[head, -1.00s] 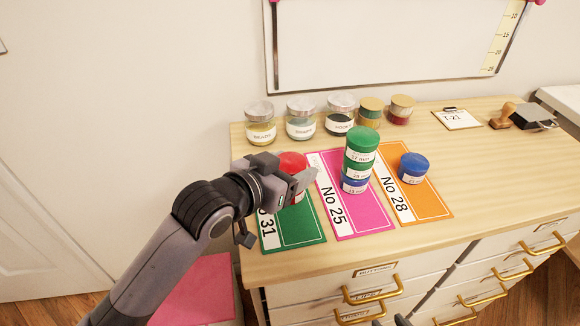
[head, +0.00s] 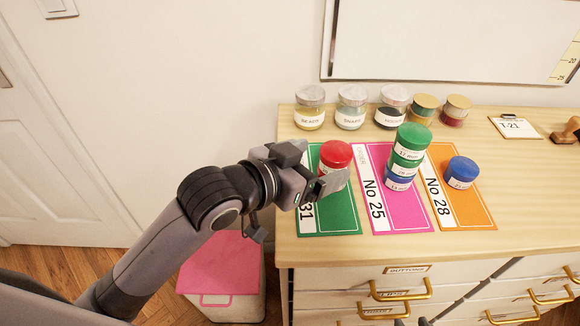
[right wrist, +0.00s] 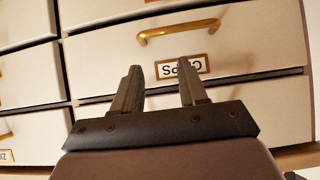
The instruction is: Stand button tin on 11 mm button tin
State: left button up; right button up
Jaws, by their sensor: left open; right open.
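A red tin (head: 336,155) stands on the green No 31 card (head: 345,220). On the pink No 25 card (head: 400,217) stands a stack: a blue tin (head: 399,182) at the bottom, a green tin (head: 404,163) in the middle, and another green tin (head: 412,137) on top. A blue tin (head: 461,172) stands alone on the orange No 28 card (head: 468,213). I cannot read 11 mm on any label. My left gripper (head: 330,180) is open at the red tin, its finger hiding the tin's lower front. My right gripper (right wrist: 160,88) is open and empty before the drawers.
Several jars (head: 351,108) line the back of the wooden cabinet top (head: 530,190). A clipboard (head: 515,127) and a stamp (head: 566,130) lie at the right. Drawers with brass handles (right wrist: 180,31) are close in front of my right gripper. A pink-topped bin (head: 222,262) stands at left.

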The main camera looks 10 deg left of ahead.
pick_arm(q)
jog(key=v, duration=0.6)
jog(key=shift+s+a, duration=0.1)
jog(key=shift+s, duration=0.1)
dwell(0.4)
